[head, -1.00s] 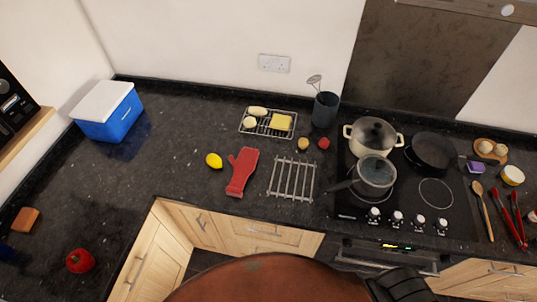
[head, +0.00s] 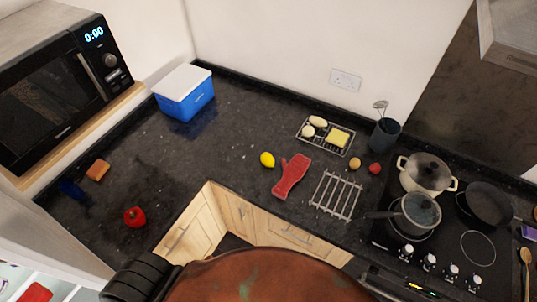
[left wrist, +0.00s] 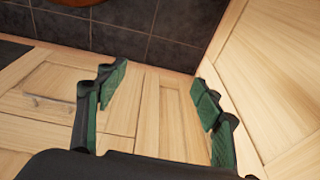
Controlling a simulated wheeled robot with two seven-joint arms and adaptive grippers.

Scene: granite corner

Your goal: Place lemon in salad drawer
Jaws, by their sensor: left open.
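The yellow lemon (head: 267,160) lies on the dark granite counter, left of the red oven mitt (head: 291,176). At the lower left of the head view, white shelving with a red item (head: 36,292) shows at the picture's edge; I cannot tell whether a salad drawer is there. My left gripper (left wrist: 158,105) is open and empty in the left wrist view, facing light wood cabinet fronts and dark floor tiles. In the head view its fingers are not visible. My right gripper is not in view.
A blue cool box (head: 185,97) with a white lid stands in the counter corner. A microwave (head: 55,85) sits at the upper left. A red pepper (head: 134,217) lies on the left counter. A wire rack (head: 335,195) and the hob with pots (head: 420,212) are to the right.

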